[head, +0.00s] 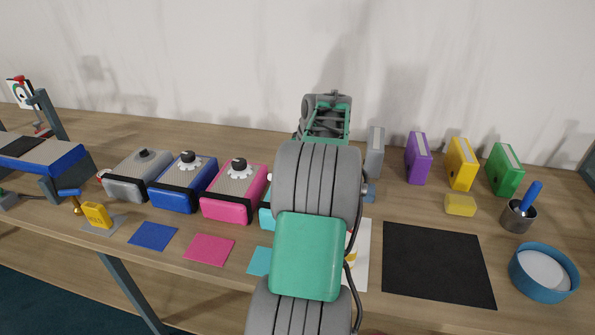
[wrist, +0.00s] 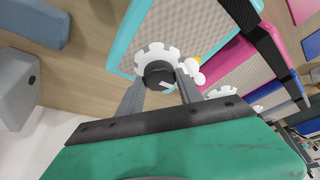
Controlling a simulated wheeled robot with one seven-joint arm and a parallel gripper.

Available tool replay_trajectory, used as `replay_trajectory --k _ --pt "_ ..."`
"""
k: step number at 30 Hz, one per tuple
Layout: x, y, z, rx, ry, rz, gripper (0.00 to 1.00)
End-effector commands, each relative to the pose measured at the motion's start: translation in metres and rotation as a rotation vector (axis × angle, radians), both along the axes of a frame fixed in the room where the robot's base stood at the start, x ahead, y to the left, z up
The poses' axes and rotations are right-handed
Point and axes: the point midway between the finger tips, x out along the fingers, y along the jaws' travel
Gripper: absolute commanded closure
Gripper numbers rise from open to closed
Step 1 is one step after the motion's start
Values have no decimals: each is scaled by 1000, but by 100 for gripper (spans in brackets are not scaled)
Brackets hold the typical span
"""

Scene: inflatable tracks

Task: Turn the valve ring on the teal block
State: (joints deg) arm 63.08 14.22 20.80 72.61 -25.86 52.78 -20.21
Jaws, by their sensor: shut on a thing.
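The teal block (wrist: 200,25) has a beige ribbed top and fills the upper middle of the wrist view. Its valve ring (wrist: 152,54) is white and toothed around a dark round centre. My gripper (wrist: 161,80) is shut on the valve ring, with one grey finger on each side of the dark centre. In the head view my own arm covers most of the teal block (head: 265,217); only a sliver of its left side shows. The ring and my fingertips are hidden there.
A pink block (head: 232,195), a blue block (head: 183,185) and a grey block (head: 138,176) stand in a row to the left, close by. Purple, yellow and green binders (head: 504,170) stand at right. A black mat (head: 438,264) lies bare at front right.

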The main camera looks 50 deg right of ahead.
Motion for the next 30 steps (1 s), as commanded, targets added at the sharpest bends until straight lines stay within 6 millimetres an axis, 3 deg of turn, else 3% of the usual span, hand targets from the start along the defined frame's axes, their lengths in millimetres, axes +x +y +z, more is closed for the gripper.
replay_trajectory --k 17,18,26,30 --pt "0 1 0 2 0 -45 98" --pt "0 1 0 2 2 -44 57" --pt "0 1 0 1 1 -44 36" --pt "0 0 0 0 1 -44 36"
